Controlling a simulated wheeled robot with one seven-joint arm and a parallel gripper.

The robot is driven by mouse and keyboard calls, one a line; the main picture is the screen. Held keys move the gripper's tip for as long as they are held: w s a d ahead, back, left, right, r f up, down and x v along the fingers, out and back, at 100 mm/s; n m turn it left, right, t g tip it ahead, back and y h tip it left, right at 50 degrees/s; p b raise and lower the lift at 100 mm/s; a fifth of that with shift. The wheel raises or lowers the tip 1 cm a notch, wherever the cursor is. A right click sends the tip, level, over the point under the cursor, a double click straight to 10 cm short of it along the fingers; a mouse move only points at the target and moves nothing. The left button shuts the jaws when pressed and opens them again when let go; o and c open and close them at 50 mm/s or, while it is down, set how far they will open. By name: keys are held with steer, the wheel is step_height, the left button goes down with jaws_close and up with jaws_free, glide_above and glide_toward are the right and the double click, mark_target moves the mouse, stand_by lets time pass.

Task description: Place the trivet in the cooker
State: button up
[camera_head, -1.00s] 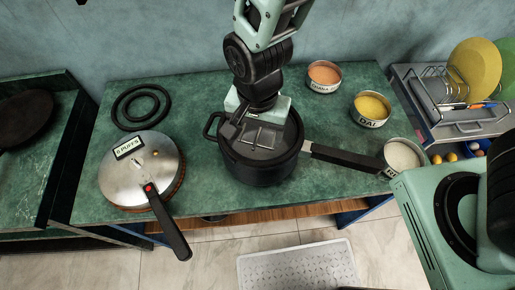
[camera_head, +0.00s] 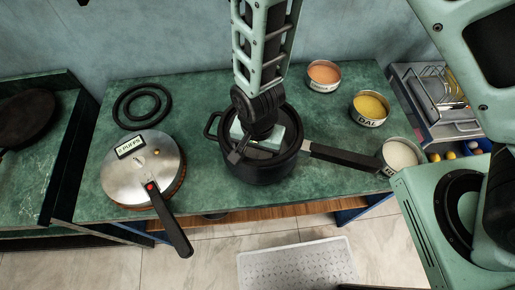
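The cooker (camera_head: 263,173) is a black pot with a long handle to the right and a small loop handle at left. It stands upright on the green counter. My gripper (camera_head: 255,146) reaches down from above into the cooker's mouth. Its pale green body and dark fingers cover much of the opening. The trivet, a small grey metal frame seen in the earlier view, is now mostly or wholly hidden beneath my gripper inside the cooker. I cannot tell whether the fingers still hold it.
A steel lid with a black handle (camera_head: 143,166) lies at left, its handle past the counter's front edge. Black rings (camera_head: 141,104) lie behind it. Bowls of orange (camera_head: 323,74), yellow (camera_head: 370,107) and white (camera_head: 399,155) food stand at right, the white one by the cooker's handle tip.

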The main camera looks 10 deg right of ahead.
steer(key=shift+f, duration=0.4)
steer(key=shift+f+b, duration=0.2)
steer(key=shift+b, duration=0.2)
steer(key=o, duration=1)
steer(key=shift+r, duration=0.15)
steer(key=shift+r+p, duration=0.4)
steer(key=shift+r, duration=0.4)
step_height(320, 180, up, 10)
steer(key=b, duration=0.1)
steer(key=s+d+r+n, duration=0.4)
steer(key=r+n, duration=0.2)
steer(key=r, duration=0.1)
steer(key=s+d+r+n, duration=0.5)
steer(key=r+n, duration=0.1)
steer(key=shift+r+n+y, duration=0.3)
steer(key=shift+r+n, duration=0.05)
steer(key=shift+n, duration=0.05)
